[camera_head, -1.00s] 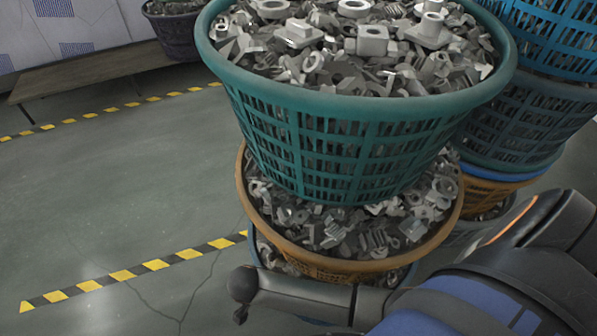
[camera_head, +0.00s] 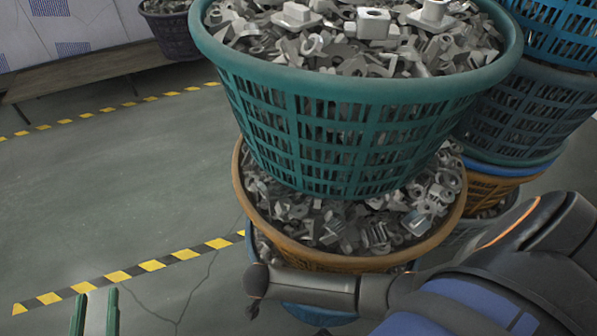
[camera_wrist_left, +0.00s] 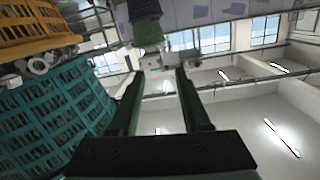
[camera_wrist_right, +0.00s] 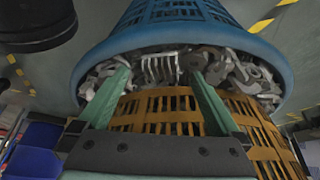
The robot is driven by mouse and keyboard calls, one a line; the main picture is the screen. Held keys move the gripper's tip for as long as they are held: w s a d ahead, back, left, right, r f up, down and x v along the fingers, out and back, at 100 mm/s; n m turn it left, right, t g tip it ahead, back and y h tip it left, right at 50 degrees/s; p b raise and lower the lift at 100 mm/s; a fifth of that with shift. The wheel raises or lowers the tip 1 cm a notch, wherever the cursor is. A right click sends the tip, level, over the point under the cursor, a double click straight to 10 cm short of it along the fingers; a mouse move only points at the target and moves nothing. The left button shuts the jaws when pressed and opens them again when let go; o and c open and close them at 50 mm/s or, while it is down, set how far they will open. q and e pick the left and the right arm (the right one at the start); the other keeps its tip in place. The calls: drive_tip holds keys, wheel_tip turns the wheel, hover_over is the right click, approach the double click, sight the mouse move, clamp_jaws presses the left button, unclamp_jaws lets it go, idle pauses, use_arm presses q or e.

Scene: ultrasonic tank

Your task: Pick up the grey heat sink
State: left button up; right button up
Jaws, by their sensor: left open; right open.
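A grey finned heat sink (camera_wrist_right: 160,68) shows in the right wrist view among metal parts in the blue basket (camera_wrist_right: 262,52), close to the orange basket's wall. My right gripper (camera_wrist_right: 159,76) is open, its green fingertips on either side of the heat sink in the picture; I cannot tell whether they touch it. In the head view my right arm covers much of the blue basket (camera_head: 318,314), and this heat sink and the right gripper are not visible. My left gripper (camera_head: 96,305) is open and empty at the bottom left, away from the baskets; its fingers also show in the left wrist view (camera_wrist_left: 158,80).
The orange basket (camera_head: 290,252) of metal parts stands above the blue one, with a full teal basket (camera_head: 345,92) on top. More stacked baskets (camera_head: 535,105) stand at the right. Open floor (camera_head: 120,200) with yellow-black tape lies left. A bench (camera_head: 90,75) stands behind.

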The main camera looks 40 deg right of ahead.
drive_tip(key=b+x, duration=0.1)
drive_tip(key=x, duration=0.2)
use_arm(q)
wheel_tip(320, 180, up, 8)
drive_tip(key=m+t+h, duration=0.1)
drive_tip(key=t+h, duration=0.1)
drive_tip(key=t, duration=0.1)
drive_tip(key=shift+d+m, duration=0.25)
drive_tip(key=shift+m, duration=0.05)
drive_tip(key=shift+s, duration=0.1)
use_arm(e)
drive_tip(key=shift+c, duration=0.2)
drive_tip(key=c, duration=1.4)
